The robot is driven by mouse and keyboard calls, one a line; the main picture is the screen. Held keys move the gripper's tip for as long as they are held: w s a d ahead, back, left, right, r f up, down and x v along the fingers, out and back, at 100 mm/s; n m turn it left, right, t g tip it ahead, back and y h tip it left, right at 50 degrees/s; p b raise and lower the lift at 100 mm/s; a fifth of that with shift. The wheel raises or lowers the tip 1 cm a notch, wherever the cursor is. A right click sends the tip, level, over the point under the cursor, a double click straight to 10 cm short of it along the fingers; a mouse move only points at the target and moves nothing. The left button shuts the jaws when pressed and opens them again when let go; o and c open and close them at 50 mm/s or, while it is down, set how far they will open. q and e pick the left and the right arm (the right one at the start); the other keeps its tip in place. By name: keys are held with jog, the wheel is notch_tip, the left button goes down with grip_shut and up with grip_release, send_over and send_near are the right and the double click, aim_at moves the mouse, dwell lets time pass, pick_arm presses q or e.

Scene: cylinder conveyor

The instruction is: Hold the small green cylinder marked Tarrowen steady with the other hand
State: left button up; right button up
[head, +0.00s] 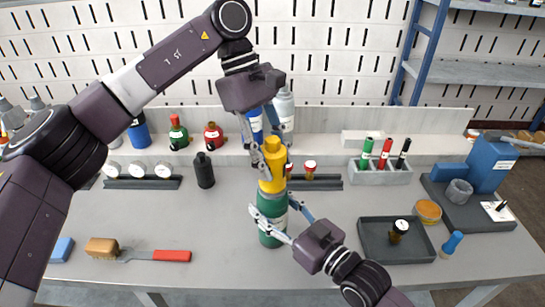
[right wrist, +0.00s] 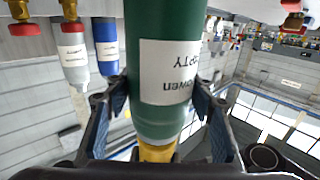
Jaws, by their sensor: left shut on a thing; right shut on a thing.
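The green cylinder (head: 272,233) stands upright at the middle of the bench, with a yellow cap (head: 274,150) on top. In the right wrist view the green cylinder (right wrist: 150,22) fills the middle, and its white label appears upside down, with "owen" and "PTY" legible. My left gripper (head: 267,168) comes from above and is shut on the yellow cap. My right gripper (head: 272,216) is shut around the green body from the front right; its fingers (right wrist: 165,98) lie on both sides in the wrist view. Whether the base touches the bench is unclear.
A dark tray (head: 372,258) with a small brown bottle stands to the right. A brush (head: 150,255) lies at the left. Larger cylinders line the rear.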

pick_arm(q)
jog(key=shift+m, duration=0.3)
jog(key=m+y, duration=0.1)
jog(key=m, duration=0.2)
jog(key=shift+g, duration=0.4)
jog(key=shift+m+g+y, duration=0.3)
jog(key=shift+m+y, duration=0.3)
jog(key=shift+m, duration=0.8)
jog(key=m+y, duration=0.2)
jog(key=m, duration=0.4)
